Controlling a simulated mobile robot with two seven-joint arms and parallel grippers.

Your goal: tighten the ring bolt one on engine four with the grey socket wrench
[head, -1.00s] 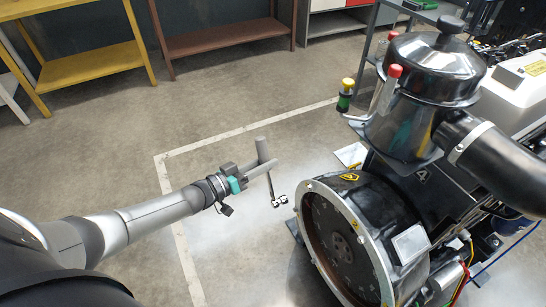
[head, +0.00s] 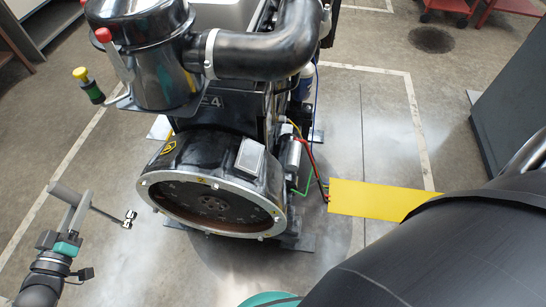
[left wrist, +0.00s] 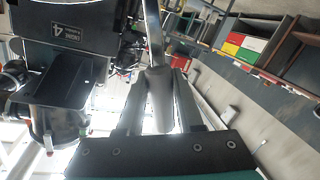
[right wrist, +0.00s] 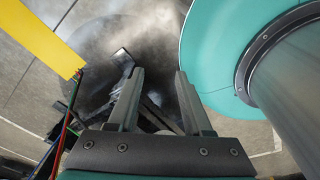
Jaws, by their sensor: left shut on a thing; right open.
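Engine four (head: 215,105) stands upper left of centre in the head view; its plate (left wrist: 68,38) shows in the left wrist view. Its round housing (head: 210,165) has a pale ring flange (head: 160,215) with small bolts along the rim. I cannot tell which is ring bolt one. My left gripper (head: 78,208) is shut on the grey socket wrench (head: 102,212), left of the ring and apart from it. The wrench's socket end points toward the engine. The left wrist view shows its handle (left wrist: 160,95) between the fingers. My right gripper (right wrist: 158,77) is open and empty.
A yellow panel (head: 385,200) juts out right of the engine, with wires (head: 315,165) beside it. A grey cabinet (head: 515,125) stands at the right. A yellow-and-green capped part (head: 88,85) sits left of the black canister (head: 140,50).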

